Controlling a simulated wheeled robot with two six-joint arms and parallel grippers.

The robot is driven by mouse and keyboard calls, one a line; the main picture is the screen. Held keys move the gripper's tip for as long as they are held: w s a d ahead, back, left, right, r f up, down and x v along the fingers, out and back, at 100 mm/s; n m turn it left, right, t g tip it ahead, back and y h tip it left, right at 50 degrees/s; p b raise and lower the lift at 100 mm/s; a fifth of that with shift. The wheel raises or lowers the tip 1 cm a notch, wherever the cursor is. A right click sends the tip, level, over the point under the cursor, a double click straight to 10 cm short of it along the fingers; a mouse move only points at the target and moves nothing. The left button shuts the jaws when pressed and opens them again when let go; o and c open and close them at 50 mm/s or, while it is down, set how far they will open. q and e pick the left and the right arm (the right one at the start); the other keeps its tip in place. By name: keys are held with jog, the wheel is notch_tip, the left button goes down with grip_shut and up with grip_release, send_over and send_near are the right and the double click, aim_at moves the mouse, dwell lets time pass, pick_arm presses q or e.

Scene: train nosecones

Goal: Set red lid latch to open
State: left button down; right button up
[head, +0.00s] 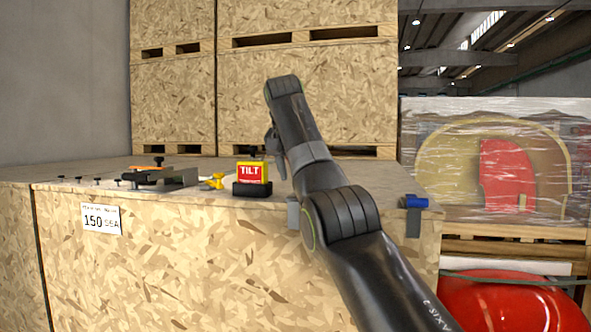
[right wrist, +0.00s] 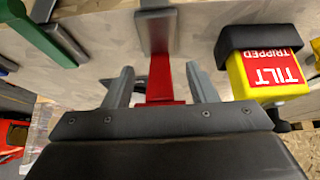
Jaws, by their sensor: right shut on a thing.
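The red lid latch (right wrist: 164,75) shows in the right wrist view as a red bar running out from a grey metal plate (right wrist: 156,32) on the crate. My right gripper (right wrist: 160,72) has its two grey fingers on either side of the red bar and is shut on it. In the head view my right arm hides the red latch. A grey bracket at the crate's front edge (head: 293,213) shows just beside the arm. My left gripper is in neither view.
A yellow and red TILT indicator (head: 252,173) stands close to the right arm; it also shows in the right wrist view (right wrist: 268,78), reading TRIPPED. A blue latch (head: 416,202) sits at the crate's right corner. A green latch (right wrist: 55,35) is near the gripper. Tall crates stand behind.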

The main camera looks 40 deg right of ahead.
jog(key=shift+f, duration=0.1)
jog(key=o, duration=1.1)
jog(key=shift+o, duration=1)
jog(key=shift+w, duration=0.15)
jog(key=p+v, duration=0.4)
jog(key=v, duration=1.3)
jog(key=shift+d, duration=0.1)
